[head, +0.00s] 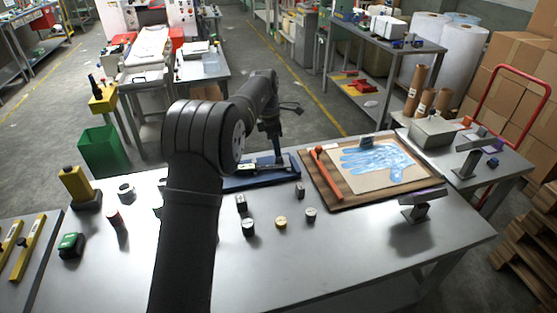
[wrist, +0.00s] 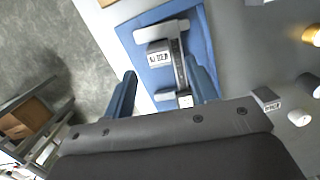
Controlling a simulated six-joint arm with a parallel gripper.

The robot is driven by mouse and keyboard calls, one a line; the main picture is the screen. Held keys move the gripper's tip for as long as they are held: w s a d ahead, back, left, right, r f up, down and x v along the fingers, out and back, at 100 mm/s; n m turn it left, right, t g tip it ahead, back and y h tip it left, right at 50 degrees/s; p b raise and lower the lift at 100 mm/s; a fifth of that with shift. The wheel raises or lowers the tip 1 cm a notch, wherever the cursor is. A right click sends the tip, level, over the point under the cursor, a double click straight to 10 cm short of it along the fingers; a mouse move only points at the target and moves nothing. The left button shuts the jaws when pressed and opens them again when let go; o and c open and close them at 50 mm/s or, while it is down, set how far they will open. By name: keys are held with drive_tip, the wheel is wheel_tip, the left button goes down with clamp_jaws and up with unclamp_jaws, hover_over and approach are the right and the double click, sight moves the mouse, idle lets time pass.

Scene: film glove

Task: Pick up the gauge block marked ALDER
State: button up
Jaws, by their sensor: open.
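A small grey block (wrist: 158,54) with a white label lies on a blue tray (wrist: 134,42) in the wrist view. Its lettering is blurred but seems to end in "DER". It sits against a grey metal T-shaped piece (wrist: 180,65). My gripper (wrist: 163,90) is open, its two blue fingers apart, with the block beyond and between their tips; nothing is held. In the head view, my gripper (head: 278,158) points down over the blue tray (head: 235,184), and my arm hides part of it.
Two other labelled dark blocks (head: 241,203) (head: 300,190) stand on the steel table nearby. Several small cylinders (head: 281,222) stand in front. A wooden board (head: 340,200) with a blue glove film (head: 375,160) lies right. The table's front right is mostly clear.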

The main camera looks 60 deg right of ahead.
sight(279, 159)
drive_tip(key=shift+s+d+f, duration=0.15)
drive_tip(key=shift+s+f, duration=0.05)
drive_tip(key=shift+f, duration=1.15)
drive_tip(key=shift+s+d+f, duration=0.1)
drive_tip(key=shift+s+f, duration=0.1)
drive_tip(key=shift+f, duration=1.1)
